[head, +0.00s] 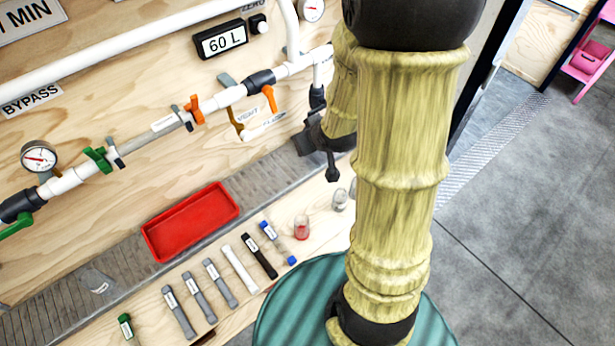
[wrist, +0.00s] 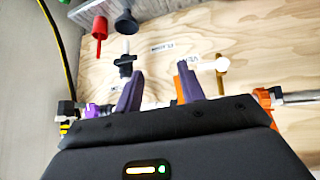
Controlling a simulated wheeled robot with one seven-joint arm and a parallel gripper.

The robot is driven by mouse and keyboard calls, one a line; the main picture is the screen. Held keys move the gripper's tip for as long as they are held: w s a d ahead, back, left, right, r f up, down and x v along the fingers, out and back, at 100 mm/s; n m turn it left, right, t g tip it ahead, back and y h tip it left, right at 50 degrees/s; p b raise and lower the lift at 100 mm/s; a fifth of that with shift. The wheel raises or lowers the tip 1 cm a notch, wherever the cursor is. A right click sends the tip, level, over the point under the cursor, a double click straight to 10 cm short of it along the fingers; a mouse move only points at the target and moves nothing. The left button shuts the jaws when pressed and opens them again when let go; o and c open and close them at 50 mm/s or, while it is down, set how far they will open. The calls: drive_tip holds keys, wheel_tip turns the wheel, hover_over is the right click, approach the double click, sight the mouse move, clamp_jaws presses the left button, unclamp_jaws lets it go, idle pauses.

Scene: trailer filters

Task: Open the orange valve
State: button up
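In the head view an orange lever (head: 269,98) hangs from a black fitting on the white pipe. A second orange handle (head: 194,108) sits further left on the grey pipe section. My gripper (head: 318,143) is partly hidden behind my yellow-sleeved arm, to the right of the orange lever and apart from it. In the wrist view my gripper (wrist: 160,88) has its two purple fingers spread, with nothing held between them. An orange part (wrist: 181,80) shows right by the right finger; whether they touch I cannot tell. Another orange part (wrist: 263,100) is further right.
Green valve handles (head: 97,160) are on the pipe at left. A red tray (head: 190,222) and several tubes lie on the bench below. A gauge (head: 39,157) and a 60 L display (head: 220,39) are on the wooden wall. A red handle (wrist: 99,28) shows in the wrist view.

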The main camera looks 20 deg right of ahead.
drive_tip(key=s+a+m+g+b, duration=0.1)
drive_tip(key=s+a+g, duration=0.3)
drive_tip(key=s, duration=0.6)
drive_tip(key=shift+a+f+m+g+b, duration=0.15)
drive_tip(key=shift+f+m+g+b, duration=0.2)
drive_tip(key=shift+g+b, duration=0.2)
drive_tip(key=shift+s+r, duration=0.1)
drive_tip(key=shift+s, duration=0.05)
drive_tip(key=shift+s+a+r+g, duration=0.15)
drive_tip(key=shift+s+a+g, duration=0.1)
drive_tip(key=shift+s+a, duration=0.25)
drive_tip(key=shift+d, duration=0.1)
